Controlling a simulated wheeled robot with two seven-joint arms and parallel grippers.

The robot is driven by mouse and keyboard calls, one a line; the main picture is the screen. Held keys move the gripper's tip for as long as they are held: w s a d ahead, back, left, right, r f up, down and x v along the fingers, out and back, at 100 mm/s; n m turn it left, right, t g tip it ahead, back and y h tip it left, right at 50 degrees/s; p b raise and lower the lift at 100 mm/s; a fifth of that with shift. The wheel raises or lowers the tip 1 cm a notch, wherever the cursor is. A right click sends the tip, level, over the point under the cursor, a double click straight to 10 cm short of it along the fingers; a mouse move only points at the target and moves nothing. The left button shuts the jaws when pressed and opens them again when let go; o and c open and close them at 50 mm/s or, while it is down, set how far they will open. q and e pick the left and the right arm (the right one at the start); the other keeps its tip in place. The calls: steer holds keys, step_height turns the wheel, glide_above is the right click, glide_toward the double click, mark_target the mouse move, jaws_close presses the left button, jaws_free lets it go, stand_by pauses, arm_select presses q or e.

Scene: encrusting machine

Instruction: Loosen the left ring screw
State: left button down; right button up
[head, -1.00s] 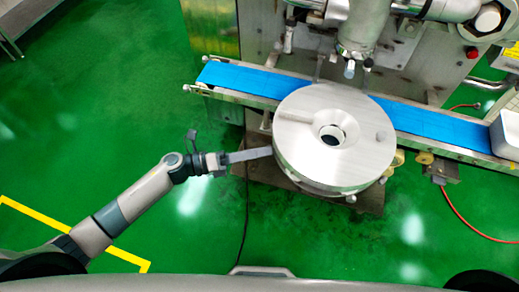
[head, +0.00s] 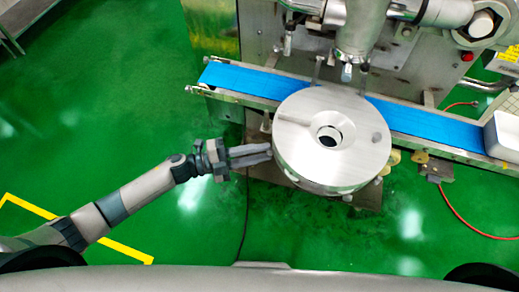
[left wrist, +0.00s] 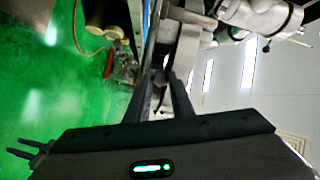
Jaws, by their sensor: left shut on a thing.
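The round metal ring body (head: 310,120) with a funnel-shaped hole sits over the conveyor in the head view. My left gripper (head: 271,151) reaches in from the left, both fingertips at the disc's left rim. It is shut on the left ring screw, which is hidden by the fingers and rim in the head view. In the left wrist view the two dark fingers of the left gripper (left wrist: 161,78) converge on a small dark part at the metal body; its detail is too dark to tell. My right gripper is not in view.
A blue conveyor belt (head: 435,123) runs behind and beside the disc. A metal nozzle (head: 358,35) hangs above the disc's back edge. A white tray (head: 503,134) stands at the belt's right end. Green floor lies free at the left and front.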

arm_select(q)
steer(key=shift+f+n+p, duration=0.1)
steer(key=shift+n+p, duration=1.2)
steer(key=shift+n, duration=3.8)
steer(key=c, duration=1.5)
jaws_free()
steer(key=shift+c, duration=0.2)
steer(key=shift+a, duration=0.1)
